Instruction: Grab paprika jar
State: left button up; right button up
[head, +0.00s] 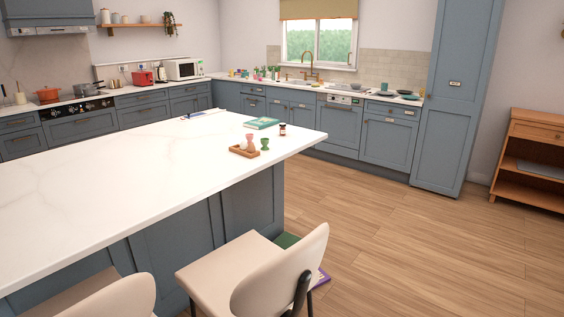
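A small dark jar (282,129) stands upright near the far right corner of the white island top (130,165). It may be the paprika jar, but its label is too small to read. Neither of my grippers is in the head view.
Beside the jar are a teal book (262,123), a green egg cup (265,144) and a small wooden tray (239,152) with items on it. Cream chairs (250,270) stand at the island's near side. The wooden floor (420,240) right of the island is clear.

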aim_at(282, 126)
jog(key=i, duration=1.05)
jog(key=u, duration=0.25)
